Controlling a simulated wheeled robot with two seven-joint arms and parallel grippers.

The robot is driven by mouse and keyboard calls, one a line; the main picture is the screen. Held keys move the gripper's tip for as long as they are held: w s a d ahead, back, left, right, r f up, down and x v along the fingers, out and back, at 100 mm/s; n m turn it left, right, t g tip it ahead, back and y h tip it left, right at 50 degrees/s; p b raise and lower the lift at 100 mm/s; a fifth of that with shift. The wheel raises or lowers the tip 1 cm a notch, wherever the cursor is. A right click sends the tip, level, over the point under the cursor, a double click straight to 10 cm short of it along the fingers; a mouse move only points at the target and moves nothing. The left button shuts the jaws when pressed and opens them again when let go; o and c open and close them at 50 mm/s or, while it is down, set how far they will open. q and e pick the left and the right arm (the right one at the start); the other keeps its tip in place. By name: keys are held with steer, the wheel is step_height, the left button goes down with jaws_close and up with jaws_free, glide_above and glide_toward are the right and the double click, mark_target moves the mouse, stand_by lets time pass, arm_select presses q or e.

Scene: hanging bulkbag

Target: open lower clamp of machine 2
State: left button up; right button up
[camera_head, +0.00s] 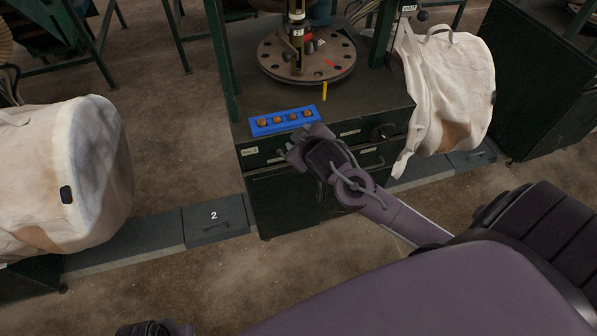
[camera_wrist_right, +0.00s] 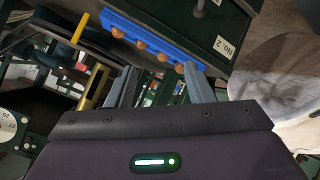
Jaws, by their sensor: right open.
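Machine 2 (camera_head: 290,200) is a dark green cabinet with a small number label at its upper left front. The label (camera_wrist_right: 228,47) reads "NO 2" in the right wrist view. A blue panel (camera_head: 284,122) with several round orange-brown buttons lies on its front top edge, and also shows in the wrist view (camera_wrist_right: 150,38). My right gripper (camera_head: 294,152) is in front of the cabinet's upper front, just below the panel. Its two fingers (camera_wrist_right: 163,78) are apart with nothing held between them. I cannot make out which part is the lower clamp.
A round holed plate (camera_head: 270,62) with a central column stands on the cabinet; a yellow lever (camera_head: 324,91) is at its front. White bulk bags hang left (camera_head: 95,170) and right (camera_head: 460,85). A grey pedal box (camera_head: 215,222) marked 2 sits on the floor.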

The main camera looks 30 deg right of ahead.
steer(key=s+a+f+m+g, duration=0.1)
steer(key=s+a+f+g, duration=0.2)
steer(key=s, duration=0.4)
steer(key=shift+a+f+y, duration=0.15)
steer(key=shift+a+y, duration=0.25)
steer(key=shift+a, duration=0.35)
